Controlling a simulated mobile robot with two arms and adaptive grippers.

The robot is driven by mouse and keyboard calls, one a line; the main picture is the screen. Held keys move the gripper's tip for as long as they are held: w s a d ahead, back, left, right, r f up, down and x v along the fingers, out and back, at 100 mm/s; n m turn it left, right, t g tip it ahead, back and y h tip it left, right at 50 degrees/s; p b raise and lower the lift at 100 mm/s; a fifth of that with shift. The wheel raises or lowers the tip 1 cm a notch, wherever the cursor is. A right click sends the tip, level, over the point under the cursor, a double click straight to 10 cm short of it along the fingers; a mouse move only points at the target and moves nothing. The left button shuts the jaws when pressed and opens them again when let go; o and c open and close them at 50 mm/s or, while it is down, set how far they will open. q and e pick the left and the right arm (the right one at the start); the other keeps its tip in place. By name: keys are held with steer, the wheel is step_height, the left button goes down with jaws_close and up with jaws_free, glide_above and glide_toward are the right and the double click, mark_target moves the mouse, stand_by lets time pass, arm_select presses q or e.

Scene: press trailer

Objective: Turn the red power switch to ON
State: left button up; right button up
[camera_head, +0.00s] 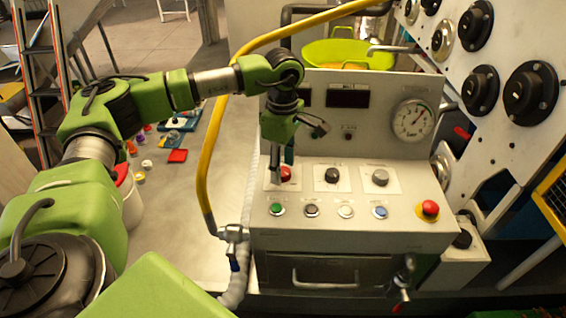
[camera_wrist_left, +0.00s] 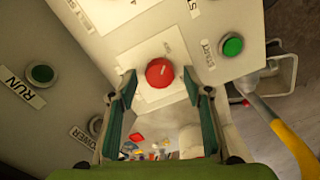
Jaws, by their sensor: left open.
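The red power switch (camera_head: 286,174) is a round red knob on a white plate at the left of the control panel (camera_head: 320,227). In the left wrist view the red knob (camera_wrist_left: 159,73) shows a short white mark on its face, and the labels around it are too small to read. My left gripper (camera_head: 281,170) points down over the knob. In the left wrist view its two fingers (camera_wrist_left: 159,88) are open, one on each side of the knob, with gaps between them and it. The fingers partly hide the knob in the head view. My right gripper is in neither view.
Black (camera_head: 332,175) and grey (camera_head: 380,177) knobs sit to the right of the red one. A green button (camera_head: 277,209) and other buttons line the front, with a red mushroom button (camera_head: 429,208) at right. A yellow hose (camera_head: 203,150) runs along the left. A gauge (camera_head: 412,121) stands behind.

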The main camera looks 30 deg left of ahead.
arm_select(q)
steer(key=shift+f, duration=0.3)
steer(key=c, duration=1.1)
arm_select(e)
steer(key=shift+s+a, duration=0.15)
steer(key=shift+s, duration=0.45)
